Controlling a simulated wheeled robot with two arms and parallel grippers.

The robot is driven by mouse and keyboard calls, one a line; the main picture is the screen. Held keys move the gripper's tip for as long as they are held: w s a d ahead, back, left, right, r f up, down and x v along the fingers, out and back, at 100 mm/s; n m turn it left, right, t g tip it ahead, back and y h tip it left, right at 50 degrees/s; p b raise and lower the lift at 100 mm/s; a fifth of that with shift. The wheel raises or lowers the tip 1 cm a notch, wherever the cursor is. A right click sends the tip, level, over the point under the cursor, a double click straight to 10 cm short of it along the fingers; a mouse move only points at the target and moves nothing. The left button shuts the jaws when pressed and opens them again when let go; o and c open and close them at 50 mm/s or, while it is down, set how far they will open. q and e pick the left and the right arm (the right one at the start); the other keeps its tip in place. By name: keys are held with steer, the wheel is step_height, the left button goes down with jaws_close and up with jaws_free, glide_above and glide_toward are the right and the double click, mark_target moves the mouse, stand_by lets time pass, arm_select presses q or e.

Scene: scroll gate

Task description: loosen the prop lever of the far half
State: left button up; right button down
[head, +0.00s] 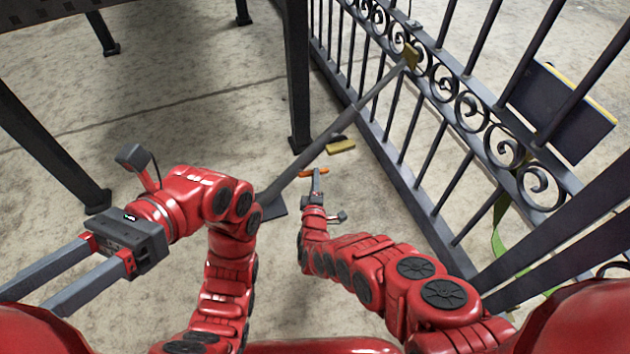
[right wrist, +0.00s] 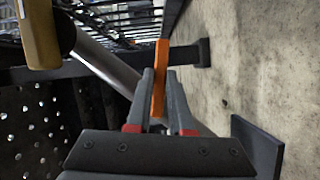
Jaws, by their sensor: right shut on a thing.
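A grey prop strut (head: 350,112) runs diagonally from a dark foot plate (head: 262,208) on the floor up to a tan pad on the scroll gate (head: 470,110). An orange lever (head: 308,173) shows beside the strut's lower part. My right gripper (head: 317,182) is shut on this lever; in the right wrist view the orange lever (right wrist: 159,82) stands between the two fingers (right wrist: 160,98). The fingers hide part of it. My left gripper (head: 30,298) is open and empty at the far left, well away from the strut.
A tan block (head: 341,146) shows just right of the strut. Dark steel posts (head: 299,80) stand at the left and behind. A dark panel (head: 562,112) is by the gate at the right, and a green strap (head: 498,240) hangs low there. The concrete floor at the left is mostly clear.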

arm_select(q)
steer(key=shift+s+a+f+t, duration=0.15)
steer(key=shift+s+a+t, duration=0.15)
steer(key=shift+s+a, duration=0.05)
arm_select(e)
steer(key=shift+a+r, duration=0.1)
steer(key=shift+a, duration=0.15)
steer(key=c, duration=0.8)
jaws_free()
steer(key=shift+d, duration=0.1)
arm_select(q)
steer(key=shift+w, duration=0.1)
